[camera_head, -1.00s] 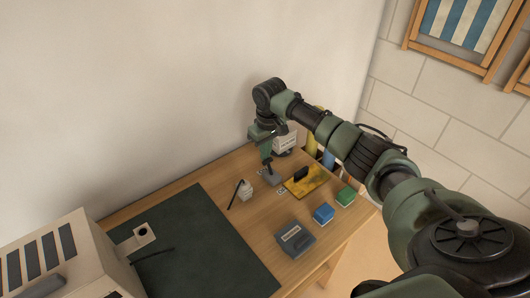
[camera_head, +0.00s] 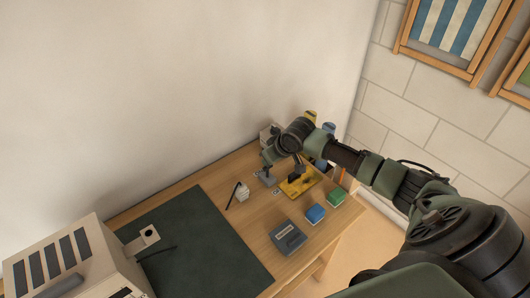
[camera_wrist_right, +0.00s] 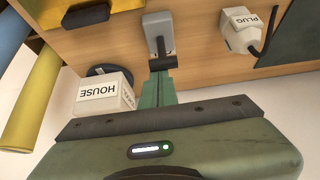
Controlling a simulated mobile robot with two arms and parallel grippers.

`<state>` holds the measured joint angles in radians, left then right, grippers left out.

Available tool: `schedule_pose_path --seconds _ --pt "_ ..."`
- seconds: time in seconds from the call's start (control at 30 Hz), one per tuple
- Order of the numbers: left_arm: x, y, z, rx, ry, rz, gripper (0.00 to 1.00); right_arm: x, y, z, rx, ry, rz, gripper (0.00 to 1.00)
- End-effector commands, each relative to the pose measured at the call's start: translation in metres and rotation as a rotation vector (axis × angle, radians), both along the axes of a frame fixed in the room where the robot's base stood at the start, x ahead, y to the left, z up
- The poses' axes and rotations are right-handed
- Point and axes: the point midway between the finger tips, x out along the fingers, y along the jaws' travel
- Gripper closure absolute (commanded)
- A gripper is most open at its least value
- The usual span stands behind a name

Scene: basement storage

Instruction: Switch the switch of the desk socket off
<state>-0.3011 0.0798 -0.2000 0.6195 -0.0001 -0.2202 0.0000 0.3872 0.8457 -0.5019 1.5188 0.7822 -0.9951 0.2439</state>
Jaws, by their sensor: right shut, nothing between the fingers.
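A small grey unit (camera_head: 267,181) stands near the back of the wooden desk. In the right wrist view it is a light grey plate (camera_wrist_right: 157,22) with a dark grey lever-like part (camera_wrist_right: 162,61) at its near end. It looks like the desk socket with its switch, but no label on it is readable. My right gripper (camera_head: 267,168) is shut and empty, its fingers close to the unit. In the right wrist view its green fingertips (camera_wrist_right: 159,74) are at the lever-like part; I cannot tell whether they touch. My left gripper is not in view.
A yellow plate (camera_head: 307,187) with a black piece lies right of the unit. A white box marked PLUG (camera_head: 243,192) stands left. Blue (camera_head: 315,213), green (camera_head: 336,199) and dark grey (camera_head: 288,237) boxes stand nearer. A dark mat (camera_head: 200,245) covers the left.

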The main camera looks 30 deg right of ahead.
Motion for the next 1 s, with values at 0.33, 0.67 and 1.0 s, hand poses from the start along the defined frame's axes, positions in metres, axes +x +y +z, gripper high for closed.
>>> schedule_pose_path --seconds 0.33,0.67,1.0 --pt "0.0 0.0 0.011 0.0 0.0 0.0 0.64 -0.026 -0.001 -0.004 0.026 -0.281 -0.001 1.0" --pt "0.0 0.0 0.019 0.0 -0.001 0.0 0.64 -0.035 -0.003 -0.004 0.029 -0.346 -0.002 1.0" --pt "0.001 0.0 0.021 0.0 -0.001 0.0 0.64 -0.038 -0.003 -0.008 0.028 -0.342 -0.002 1.0"
